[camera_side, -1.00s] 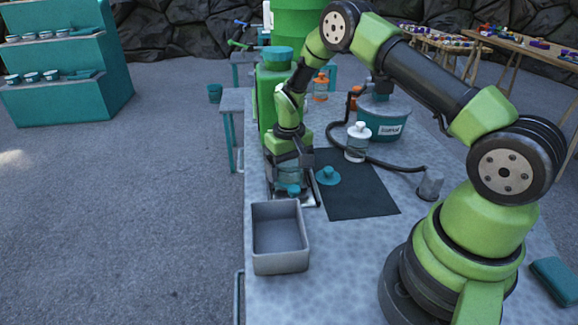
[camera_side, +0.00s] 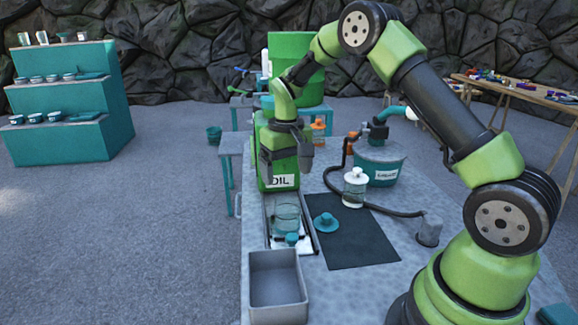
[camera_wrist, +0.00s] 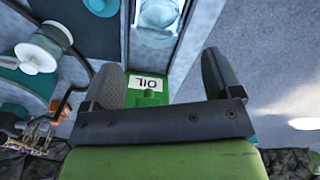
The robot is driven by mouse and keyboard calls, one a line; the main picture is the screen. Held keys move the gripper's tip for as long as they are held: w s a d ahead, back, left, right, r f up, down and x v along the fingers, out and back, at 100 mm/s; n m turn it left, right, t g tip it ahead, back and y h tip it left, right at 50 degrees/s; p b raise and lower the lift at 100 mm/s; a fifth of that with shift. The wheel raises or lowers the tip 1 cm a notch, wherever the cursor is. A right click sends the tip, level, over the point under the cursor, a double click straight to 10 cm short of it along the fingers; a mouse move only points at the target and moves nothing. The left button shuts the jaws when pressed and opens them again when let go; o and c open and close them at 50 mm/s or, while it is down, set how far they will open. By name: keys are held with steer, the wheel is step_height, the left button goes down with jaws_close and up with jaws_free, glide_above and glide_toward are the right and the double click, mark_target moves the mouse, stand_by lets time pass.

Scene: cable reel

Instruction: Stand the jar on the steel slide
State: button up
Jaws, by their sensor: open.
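The jar also shows partly at the top edge of the wrist view (camera_wrist: 158,14).
A grey open bin (camera_side: 278,287) stands at the slide's near end. A teal lid (camera_side: 326,222) lies on the dark mat (camera_side: 352,245) to the right.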

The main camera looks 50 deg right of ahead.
steer(key=s+a+r+t, duration=0.2)
steer(key=s+a+r, duration=0.15)
steer(key=r, duration=0.25)
steer(key=s+a+r+t+y, duration=0.1)
steer(key=s+a+r, duration=0.2)
steer(key=s+r, duration=0.25)
steer(key=s+a+r+t, duration=0.2)
steer(key=s+a+r, duration=0.15)
steer(key=r, duration=0.25)
steer(key=s+a+t+y, duration=0.1)
steer(key=s+a+t, duration=0.1)
steer(key=s, duration=0.8)
steer(key=shift+a+n, duration=0.25)
steer(key=shift+n, duration=0.05)
